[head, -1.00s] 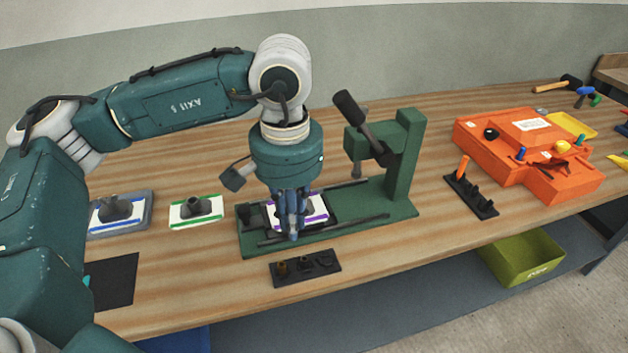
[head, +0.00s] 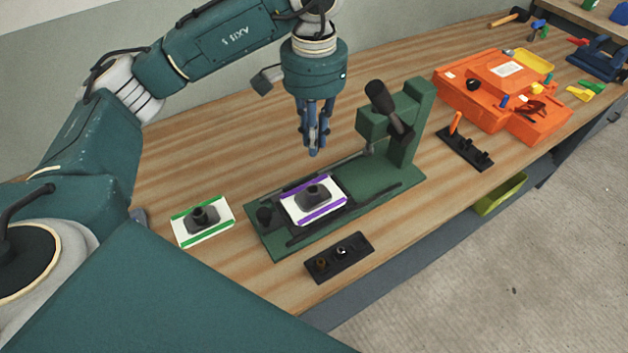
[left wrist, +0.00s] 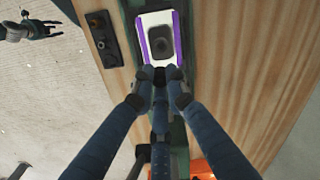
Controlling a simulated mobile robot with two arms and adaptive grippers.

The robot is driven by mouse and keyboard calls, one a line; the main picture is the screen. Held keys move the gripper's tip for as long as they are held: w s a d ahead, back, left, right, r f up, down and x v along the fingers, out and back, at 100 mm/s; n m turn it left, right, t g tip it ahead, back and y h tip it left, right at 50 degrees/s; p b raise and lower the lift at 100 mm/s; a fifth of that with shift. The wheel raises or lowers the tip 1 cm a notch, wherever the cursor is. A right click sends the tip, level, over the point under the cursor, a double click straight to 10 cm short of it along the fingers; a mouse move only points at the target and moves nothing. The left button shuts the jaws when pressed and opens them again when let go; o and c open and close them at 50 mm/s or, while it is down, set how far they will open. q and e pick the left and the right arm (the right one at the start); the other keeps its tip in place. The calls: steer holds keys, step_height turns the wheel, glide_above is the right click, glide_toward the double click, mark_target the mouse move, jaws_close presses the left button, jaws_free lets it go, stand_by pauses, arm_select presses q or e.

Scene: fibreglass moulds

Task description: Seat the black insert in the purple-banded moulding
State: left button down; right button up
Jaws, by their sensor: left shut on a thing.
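The purple-banded moulding (head: 327,205) is a white plate with purple edge strips and a dark raised boss. It lies in the green press fixture (head: 350,213) and also shows in the left wrist view (left wrist: 143,36). My left gripper (head: 314,150) is above and behind it, apart from it, pointing down. Its fingertips (left wrist: 158,76) are close together on a small dark piece, seemingly the black insert, mostly hidden by the fingers. My right gripper (left wrist: 50,28) shows at the top left of the left wrist view, far from the moulding, fingers apart and empty.
A black holder (head: 352,262) with a brown and a silver-ringed piece lies in front of the fixture. A green-banded moulding (head: 214,233) lies to the left. The press lever (head: 384,100) stands right of my gripper.

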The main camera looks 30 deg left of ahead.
arm_select(q)
step_height(320, 180, down, 9)
steer(key=shift+a+r+p, duration=0.1)
steer(key=shift+p, duration=0.9)
step_height(320, 180, down, 4)
steer(key=shift+f+p, duration=0.1)
steer(key=shift+p, duration=0.5)
steer(key=shift+f, duration=0.25)
steer(key=shift+s+f, duration=0.1)
arm_select(e)
steer(key=r, duration=0.1)
steer(key=a+r, duration=0.1)
steer(key=r, duration=0.1)
steer(key=shift+s+a+r, duration=0.2)
steer(key=shift+a+r, duration=0.05)
steer(key=shift+r, duration=0.1)
